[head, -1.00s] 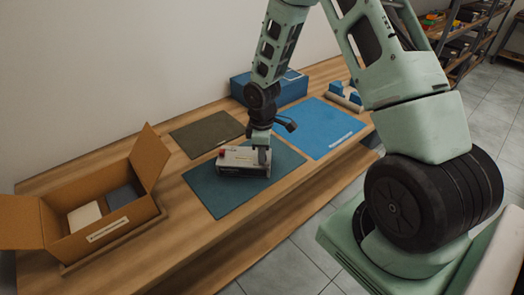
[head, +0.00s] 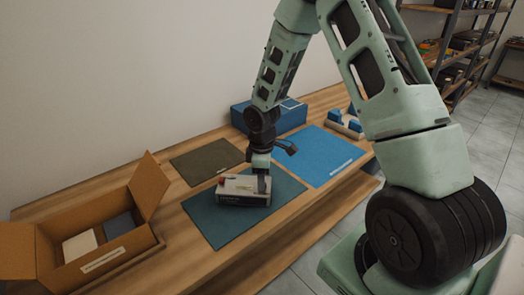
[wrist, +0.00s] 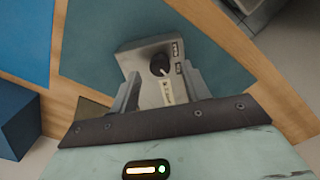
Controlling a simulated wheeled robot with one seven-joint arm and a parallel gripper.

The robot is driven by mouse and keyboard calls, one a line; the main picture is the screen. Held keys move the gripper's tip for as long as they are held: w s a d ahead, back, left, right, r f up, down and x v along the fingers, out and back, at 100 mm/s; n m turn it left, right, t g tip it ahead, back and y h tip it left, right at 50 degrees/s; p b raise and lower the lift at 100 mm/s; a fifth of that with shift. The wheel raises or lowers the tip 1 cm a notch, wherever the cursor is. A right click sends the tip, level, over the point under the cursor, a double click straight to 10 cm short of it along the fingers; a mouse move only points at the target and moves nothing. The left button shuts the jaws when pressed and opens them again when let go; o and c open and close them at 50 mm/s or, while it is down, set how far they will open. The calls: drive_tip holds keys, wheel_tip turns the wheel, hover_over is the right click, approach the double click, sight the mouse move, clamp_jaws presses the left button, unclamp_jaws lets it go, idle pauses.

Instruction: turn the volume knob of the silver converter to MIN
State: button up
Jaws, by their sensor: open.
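The silver converter (head: 240,185) sits on the dark teal mat (head: 229,225) on the wooden bench, with a red part at its far left top corner. In the wrist view the converter (wrist: 148,92) shows a black round knob (wrist: 160,65) with a pointer line and small dark labels beside it; the label text is too small to read. My gripper (head: 262,188) is at the converter's right end in the head view. In the wrist view my gripper (wrist: 160,85) is open, its two fingers on either side of the converter's face, near the knob. I cannot tell whether they touch it.
An open cardboard box (head: 95,262) with items inside stands at the left. A blue mat (head: 315,150), an olive mat (head: 205,160) and a blue box (head: 285,117) lie farther back.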

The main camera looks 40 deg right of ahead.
wheel_tip(320, 180, up, 16)
drive_tip(key=shift+f, duration=0.2)
idle(0.5)
drive_tip(key=s+a+r, duration=0.1)
drive_tip(key=s+a, duration=0.4)
drive_tip(key=a, duration=0.3)
drive_tip(key=s+a+r, duration=0.2)
drive_tip(key=s+a, duration=0.2)
drive_tip(key=a, duration=0.5)
drive_tip(key=s+a+m, duration=0.1)
drive_tip(key=s+a, duration=0.2)
drive_tip(key=s, duration=0.5)
drive_tip(key=s+a, duration=0.4)
drive_tip(key=s, duration=0.3)
drive_tip(key=shift+s+a+m+y, duration=0.15)
drive_tip(key=shift+s+m+y, duration=0.15)
drive_tip(key=shift+s+m, duration=0.1)
